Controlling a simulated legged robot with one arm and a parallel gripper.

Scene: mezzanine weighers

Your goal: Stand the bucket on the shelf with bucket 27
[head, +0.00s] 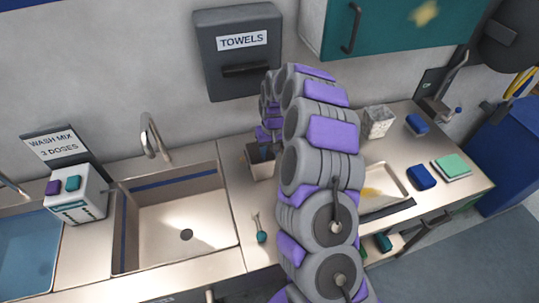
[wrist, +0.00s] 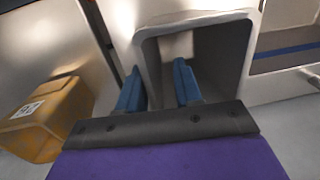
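A yellow bucket (wrist: 48,118) with a white label shows at the left of the wrist view, tilted in the picture. Its label is too blurred to read. My gripper (wrist: 158,78) has two blue fingers, spread apart with no object visible between them. They point into a pale, open-mouthed box (wrist: 148,62); I cannot tell whether they touch its walls. The bucket is to the left of the fingers and clear of them. In the head view my arm hides much of the counter's middle, and no bucket or shelf with bucket 27 can be made out.
A steel counter (head: 237,180) holds a sink (head: 190,205), a white dispenser (head: 75,195), a shallow tray (head: 384,204), a wire basket (head: 378,121) and blue blocks (head: 421,177). A towel box (head: 238,75) and teal cabinet (head: 400,30) hang above. Floor (head: 440,260) shows at lower right.

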